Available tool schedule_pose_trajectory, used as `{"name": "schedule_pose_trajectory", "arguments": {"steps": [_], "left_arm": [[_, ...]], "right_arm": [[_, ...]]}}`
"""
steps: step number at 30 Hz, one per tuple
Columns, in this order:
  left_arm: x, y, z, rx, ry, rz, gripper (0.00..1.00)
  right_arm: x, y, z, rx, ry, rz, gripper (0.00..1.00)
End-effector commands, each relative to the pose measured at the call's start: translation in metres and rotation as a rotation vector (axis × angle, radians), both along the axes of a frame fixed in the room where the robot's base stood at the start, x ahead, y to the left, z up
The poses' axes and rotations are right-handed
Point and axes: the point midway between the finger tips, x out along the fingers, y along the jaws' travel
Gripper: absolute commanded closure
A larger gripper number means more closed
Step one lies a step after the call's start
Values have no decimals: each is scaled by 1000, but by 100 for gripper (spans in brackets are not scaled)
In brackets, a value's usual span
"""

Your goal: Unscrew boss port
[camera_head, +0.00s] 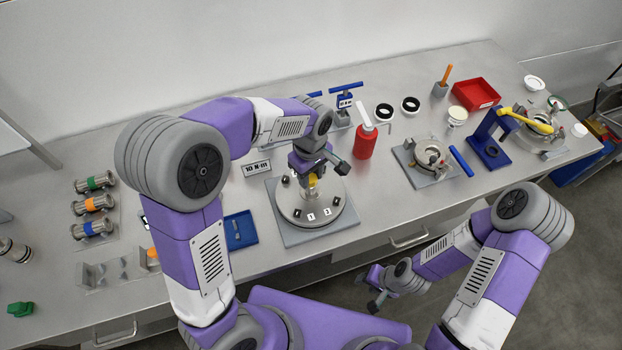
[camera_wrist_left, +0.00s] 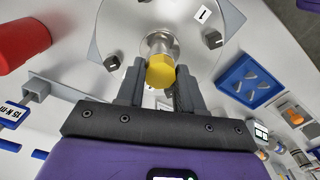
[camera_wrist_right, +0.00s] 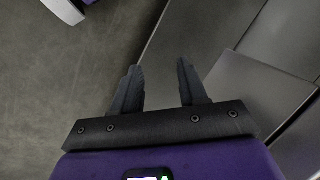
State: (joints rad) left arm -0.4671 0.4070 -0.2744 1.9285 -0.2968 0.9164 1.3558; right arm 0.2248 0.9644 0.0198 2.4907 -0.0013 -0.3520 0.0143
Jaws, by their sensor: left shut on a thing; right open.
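The boss port is a short metal neck (camera_wrist_left: 160,42) at the middle of a round steel flange (camera_head: 332,210). A yellow hexagonal cap (camera_wrist_left: 161,71) sits at the neck's end, and it also shows in the head view (camera_head: 313,180). My left gripper (camera_wrist_left: 161,66) is shut on the yellow cap, one finger on each side. Whether the cap's thread is loose cannot be told. Dark bolt heads and number labels ring the flange. My right gripper (camera_wrist_right: 157,66) is open and empty, low in front of the bench, away from the flange.
A red bottle (camera_head: 365,142) stands right of the flange, and a blue tray (camera_head: 240,230) lies to its left. Further right are a clamp fixture (camera_head: 428,155), a blue stand (camera_head: 488,150) and a red bin (camera_head: 474,94). Several banded cylinders lie at the left.

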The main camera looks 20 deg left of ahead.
Motion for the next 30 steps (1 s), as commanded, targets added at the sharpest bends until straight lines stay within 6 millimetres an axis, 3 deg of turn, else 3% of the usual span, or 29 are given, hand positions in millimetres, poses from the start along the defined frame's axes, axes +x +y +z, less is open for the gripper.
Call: {"name": "schedule_pose_trajectory", "arguments": {"steps": [3, 4, 6, 14, 24, 30], "left_arm": [[0, 0, 0, 0, -1, -2, 100], [0, 0, 0, 0, -1, -3, 60], [0, 0, 0, 0, -1, -3, 54], [0, 0, 0, 0, 0, -16, 54], [0, 0, 0, 1, 1, -401, 54], [0, 0, 0, 1, 1, -512, 54]], "right_arm": [[0, 0, 0, 0, 0, 0, 57], [0, 0, 0, 0, 0, 0, 57], [0, 0, 0, 0, 0, 0, 57], [0, 0, 0, 0, 0, 0, 57], [0, 0, 7, 0, 0, 0, 57], [0, 0, 9, 0, 0, 0, 57]]}}
